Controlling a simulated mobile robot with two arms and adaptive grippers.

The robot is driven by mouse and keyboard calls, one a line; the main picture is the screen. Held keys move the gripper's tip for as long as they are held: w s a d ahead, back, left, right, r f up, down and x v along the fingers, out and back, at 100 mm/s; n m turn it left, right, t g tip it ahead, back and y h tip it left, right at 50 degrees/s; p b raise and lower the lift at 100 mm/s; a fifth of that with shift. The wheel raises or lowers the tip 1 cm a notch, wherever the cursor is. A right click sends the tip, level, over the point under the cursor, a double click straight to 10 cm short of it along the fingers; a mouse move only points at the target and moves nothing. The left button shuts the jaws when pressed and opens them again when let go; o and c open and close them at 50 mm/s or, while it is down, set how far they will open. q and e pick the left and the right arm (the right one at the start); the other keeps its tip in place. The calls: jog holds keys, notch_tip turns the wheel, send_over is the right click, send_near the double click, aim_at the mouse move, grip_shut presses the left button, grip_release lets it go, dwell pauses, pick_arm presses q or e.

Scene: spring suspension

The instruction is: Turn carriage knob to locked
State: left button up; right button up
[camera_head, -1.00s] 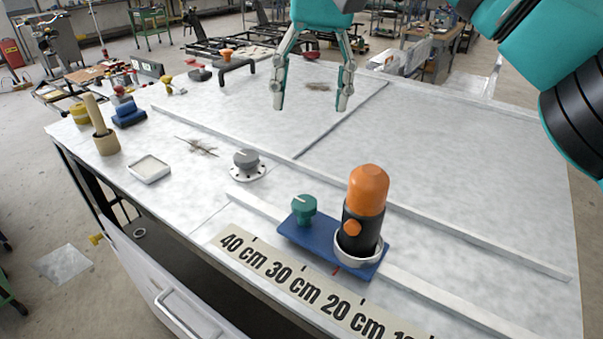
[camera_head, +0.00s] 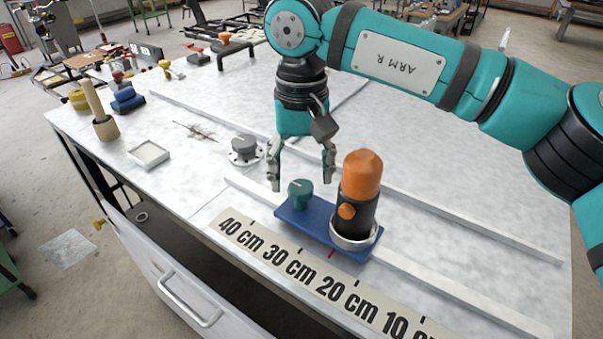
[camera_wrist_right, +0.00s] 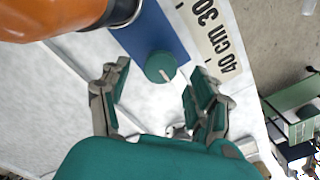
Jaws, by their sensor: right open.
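The carriage is a blue plate (camera_head: 318,227) lying across the rails. Its green knob (camera_head: 299,194) stands at the plate's left end, with a pale line on its top. A black cylinder with an orange cap (camera_head: 361,178) stands in a ring at the plate's right end. My right gripper (camera_head: 301,184) points down, open and empty, above and around the knob's place in the picture. In the right wrist view the green knob (camera_wrist_right: 160,67) shows ahead, between and beyond the open fingers, with no visible contact. My left gripper is not in view.
A scale strip (camera_head: 320,284) runs along the table's front. A grey round dial (camera_head: 244,148) sits left of the carriage. The orange-capped cylinder stands close to the gripper's right finger. A white tray (camera_head: 149,154) and wooden pestle holder (camera_head: 105,128) are farther left.

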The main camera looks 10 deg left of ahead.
jog(key=shift+f, duration=1.1)
jog(key=c, duration=1.2)
